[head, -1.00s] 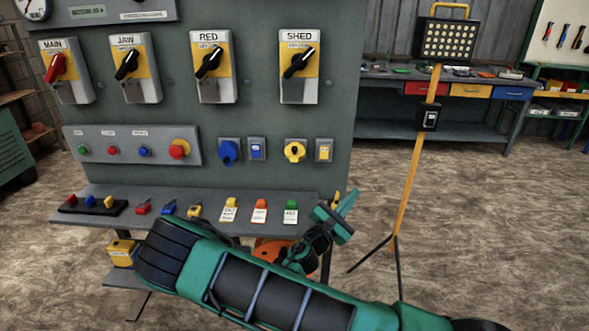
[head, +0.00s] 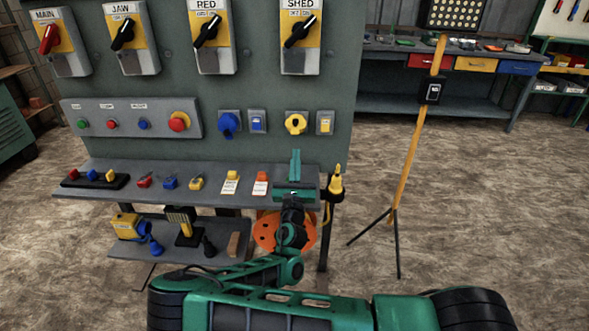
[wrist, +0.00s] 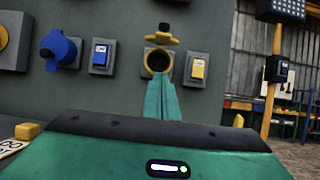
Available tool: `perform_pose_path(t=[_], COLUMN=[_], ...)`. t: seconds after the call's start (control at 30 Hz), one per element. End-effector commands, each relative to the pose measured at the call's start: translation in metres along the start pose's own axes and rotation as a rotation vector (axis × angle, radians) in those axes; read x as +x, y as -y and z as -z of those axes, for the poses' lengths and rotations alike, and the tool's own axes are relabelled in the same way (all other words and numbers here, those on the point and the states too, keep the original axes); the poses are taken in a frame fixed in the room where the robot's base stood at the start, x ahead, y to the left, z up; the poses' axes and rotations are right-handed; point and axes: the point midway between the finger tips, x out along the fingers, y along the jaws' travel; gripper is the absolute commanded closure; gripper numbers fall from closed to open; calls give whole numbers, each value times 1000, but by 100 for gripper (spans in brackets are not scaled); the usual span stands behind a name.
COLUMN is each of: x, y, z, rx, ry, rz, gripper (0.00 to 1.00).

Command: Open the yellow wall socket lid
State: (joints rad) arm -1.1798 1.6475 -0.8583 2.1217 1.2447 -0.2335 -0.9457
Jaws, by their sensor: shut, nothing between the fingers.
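The yellow wall socket (head: 296,124) is on the lower right of the grey panel. In the wrist view the socket (wrist: 148,68) shows a dark round opening with a yellow rim. A yellow piece with a dark knob (wrist: 163,35) shows just above the opening; it looks like the lid standing out from the wall, but I cannot tell its exact angle. My gripper (head: 296,152) is shut and empty, pointing at the panel below the socket. In the wrist view its fingertips (wrist: 160,76) overlap the socket's lower edge; I cannot tell whether they touch.
A blue socket (head: 228,123) and a blue switch (head: 257,121) are to the left, a yellow switch (head: 325,122) close to the right. A shelf (head: 140,190) with small parts and tags juts out below. A lamp stand (head: 408,165) stands to the right on open floor.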

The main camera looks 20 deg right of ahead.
Motion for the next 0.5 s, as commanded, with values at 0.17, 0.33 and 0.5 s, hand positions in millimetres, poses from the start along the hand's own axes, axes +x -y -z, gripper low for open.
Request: perform_pose_path(t=[0.17,0.33,0.5], x=[34,45,49], y=[1,0,0], z=[0,-20,-35], rx=[2,1,0], ry=[2,1,1], rz=[2,1,0], gripper=[100,100,100])
